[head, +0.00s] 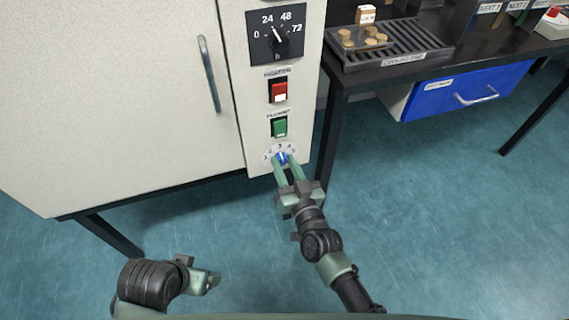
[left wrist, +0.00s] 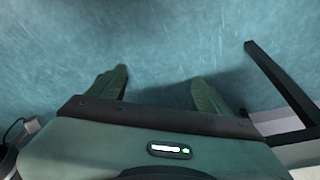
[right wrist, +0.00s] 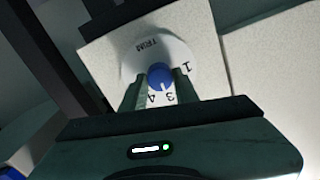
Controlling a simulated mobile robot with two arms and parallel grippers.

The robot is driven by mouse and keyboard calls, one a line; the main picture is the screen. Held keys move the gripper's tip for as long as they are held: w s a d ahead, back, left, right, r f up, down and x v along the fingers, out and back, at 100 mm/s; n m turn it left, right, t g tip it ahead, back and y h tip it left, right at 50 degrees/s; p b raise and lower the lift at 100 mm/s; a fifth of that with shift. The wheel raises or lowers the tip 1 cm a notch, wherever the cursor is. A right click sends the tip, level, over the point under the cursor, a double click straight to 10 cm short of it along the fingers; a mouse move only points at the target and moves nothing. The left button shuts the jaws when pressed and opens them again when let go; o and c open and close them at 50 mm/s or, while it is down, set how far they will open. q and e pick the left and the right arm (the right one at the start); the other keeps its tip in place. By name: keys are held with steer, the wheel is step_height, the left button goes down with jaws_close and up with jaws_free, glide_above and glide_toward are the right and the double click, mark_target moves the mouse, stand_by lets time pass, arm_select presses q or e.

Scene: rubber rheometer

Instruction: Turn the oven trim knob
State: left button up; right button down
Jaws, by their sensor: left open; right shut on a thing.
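The oven trim knob (head: 282,158) is small and blue, on a white numbered dial near the bottom of the oven's control panel. It also shows in the right wrist view (right wrist: 160,76), with a white pointer mark and the word TRIM on the dial. My right gripper (head: 284,163) is shut on the knob, one finger on each side; the right wrist view shows its fingers (right wrist: 160,90) too. My left gripper (head: 212,281) is low at the left, open and empty; its spread fingers (left wrist: 160,88) show over bare floor in the left wrist view.
A dark bench with a cooling rack (head: 420,42) and a blue drawer (head: 470,90) stands right.

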steer(key=shift+m, duration=0.3)
steer(key=m, duration=0.4)
steer(key=shift+f+m, duration=0.1)
steer(key=shift+m, duration=1.2)
arm_select(q)
steer(key=shift+s+r, duration=0.1)
steer(key=shift+r, duration=0.2)
arm_select(e)
steer(key=shift+m, duration=0.3)
arm_select(q)
steer(key=shift+s, duration=0.2)
arm_select(e)
steer(key=c, duration=1.1)
jaws_free()
arm_select(q)
steer(key=shift+w, duration=0.2)
